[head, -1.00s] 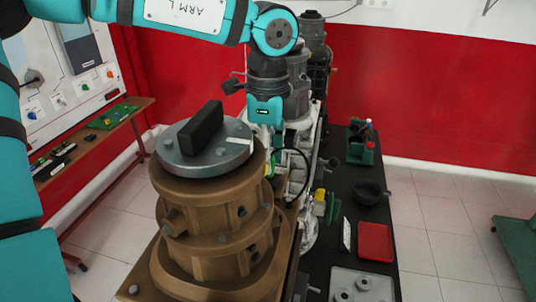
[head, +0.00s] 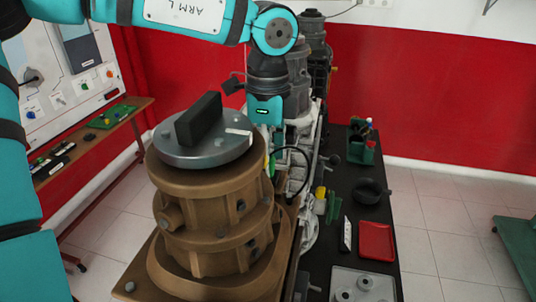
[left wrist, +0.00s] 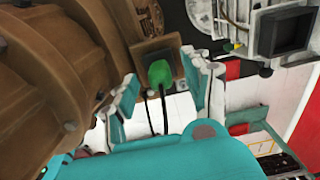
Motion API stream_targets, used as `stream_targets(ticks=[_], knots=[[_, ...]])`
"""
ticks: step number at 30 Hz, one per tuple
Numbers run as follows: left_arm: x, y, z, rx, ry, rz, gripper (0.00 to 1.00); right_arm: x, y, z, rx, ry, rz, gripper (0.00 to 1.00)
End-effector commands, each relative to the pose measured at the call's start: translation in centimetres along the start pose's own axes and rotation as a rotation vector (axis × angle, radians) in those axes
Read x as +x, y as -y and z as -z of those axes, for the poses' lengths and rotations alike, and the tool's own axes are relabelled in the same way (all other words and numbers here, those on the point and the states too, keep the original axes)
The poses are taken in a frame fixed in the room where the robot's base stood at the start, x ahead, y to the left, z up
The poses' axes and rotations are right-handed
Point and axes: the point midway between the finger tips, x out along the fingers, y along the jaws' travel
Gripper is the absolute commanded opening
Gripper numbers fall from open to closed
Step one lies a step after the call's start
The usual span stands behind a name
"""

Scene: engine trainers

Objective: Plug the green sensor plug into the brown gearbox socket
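The green sensor plug (left wrist: 161,74) is in the left wrist view, with a dark cable hanging from it. It is at the face of the square brown gearbox socket (left wrist: 154,52); I cannot tell how deep it sits. My left gripper (left wrist: 160,70) has its two fingers apart, one on each side of the plug, with gaps visible. In the head view the brown gearbox (head: 213,225) stands in front with a grey lid, and my left wrist reaches down behind it. The fingers are mostly hidden there. My right gripper is not in view.
A dark bench (head: 345,235) on the right holds a red tray (head: 376,241), a black bowl (head: 370,191) and a green holder (head: 361,150). A grey engine (head: 298,85) stands behind my left wrist. A side table (head: 80,150) is at the left.

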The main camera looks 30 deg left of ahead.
Motion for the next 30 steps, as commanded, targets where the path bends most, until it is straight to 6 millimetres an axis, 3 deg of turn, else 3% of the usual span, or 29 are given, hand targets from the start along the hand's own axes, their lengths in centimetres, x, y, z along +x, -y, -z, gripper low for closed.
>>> stream_targets(ticks=[6, 10, 21, 30], knots=[[-0.1, 0.0, 0.0, 0.0, 0.0, 0.0, 0.5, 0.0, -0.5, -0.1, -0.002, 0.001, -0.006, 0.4], [-1.2, 0.1, 0.0, -0.001, -0.001, 0.003, 0.5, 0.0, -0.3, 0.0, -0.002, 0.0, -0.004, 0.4], [-8.7, 0.1, 0.0, -0.001, -0.003, 0.003, 0.5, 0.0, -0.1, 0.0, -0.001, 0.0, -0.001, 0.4], [-11.8, 0.0, 0.0, 0.0, -0.001, 0.0, 0.5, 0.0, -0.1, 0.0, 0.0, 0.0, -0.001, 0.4]])
